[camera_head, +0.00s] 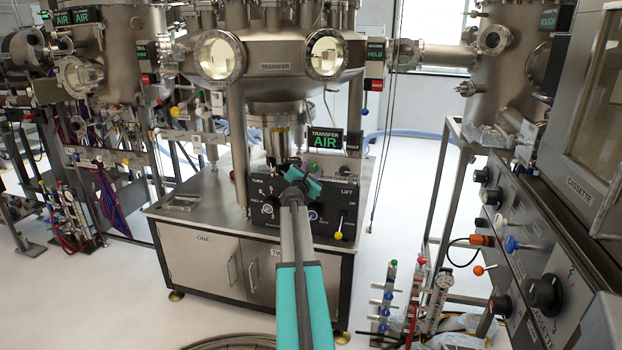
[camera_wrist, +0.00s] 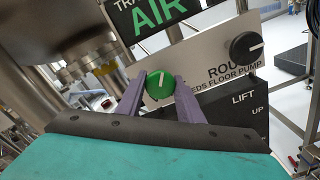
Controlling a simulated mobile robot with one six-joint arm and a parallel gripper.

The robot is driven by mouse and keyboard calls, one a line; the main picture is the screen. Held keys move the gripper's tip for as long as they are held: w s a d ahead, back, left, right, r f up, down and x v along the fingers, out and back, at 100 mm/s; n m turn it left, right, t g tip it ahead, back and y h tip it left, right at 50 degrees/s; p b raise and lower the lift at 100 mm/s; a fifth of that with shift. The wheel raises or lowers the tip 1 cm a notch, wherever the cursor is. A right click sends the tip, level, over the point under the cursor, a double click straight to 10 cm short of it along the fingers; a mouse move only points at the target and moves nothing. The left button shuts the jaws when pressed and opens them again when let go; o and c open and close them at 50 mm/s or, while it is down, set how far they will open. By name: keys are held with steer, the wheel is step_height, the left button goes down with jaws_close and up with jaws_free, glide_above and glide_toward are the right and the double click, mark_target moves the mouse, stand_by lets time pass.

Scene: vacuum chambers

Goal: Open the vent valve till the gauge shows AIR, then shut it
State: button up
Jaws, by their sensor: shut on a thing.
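The gauge of the transfer chamber (camera_head: 325,139) is a black display that reads AIR in green letters; it also shows, cut off at the top, in the wrist view (camera_wrist: 155,14). My gripper (camera_head: 302,178) reaches to the control panel just below that gauge. In the wrist view its two purple fingers are shut on a round green knob (camera_wrist: 160,86), one on each side. The knob's white mark stands near upright, leaning slightly right. The knob's label is hidden, so I cannot read whether it says vent.
To the right of the held knob is a black ROUGH knob (camera_wrist: 245,46). Below is the LIFT panel (camera_head: 338,212) with a yellow-tipped lever (camera_head: 338,236). The cassette console (camera_head: 520,270) stands at right. Open floor (camera_head: 110,300) lies at left.

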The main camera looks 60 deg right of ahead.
steer(key=m+b, duration=0.2)
steer(key=b, duration=0.1)
steer(key=m+b, duration=0.2)
steer(key=m, duration=0.1)
steer(key=m+b, duration=0.2)
steer(key=b, duration=0.1)
steer(key=shift+s+d+f+b, duration=0.2)
steer(key=shift+s+b, duration=0.05)
steer(key=shift+b, duration=0.1)
steer(key=m+b, duration=0.2)
steer(key=shift+m, duration=0.3)
steer(key=shift+r+m+b, duration=0.2)
steer(key=shift+m+b, duration=0.7)
steer(key=shift+b, duration=0.25)
steer(key=o, duration=1.1)
steer(key=shift+c, duration=0.2)
steer(key=shift+w, duration=0.1)
steer(key=shift+a, duration=0.15)
steer(key=shift+a, duration=0.1)
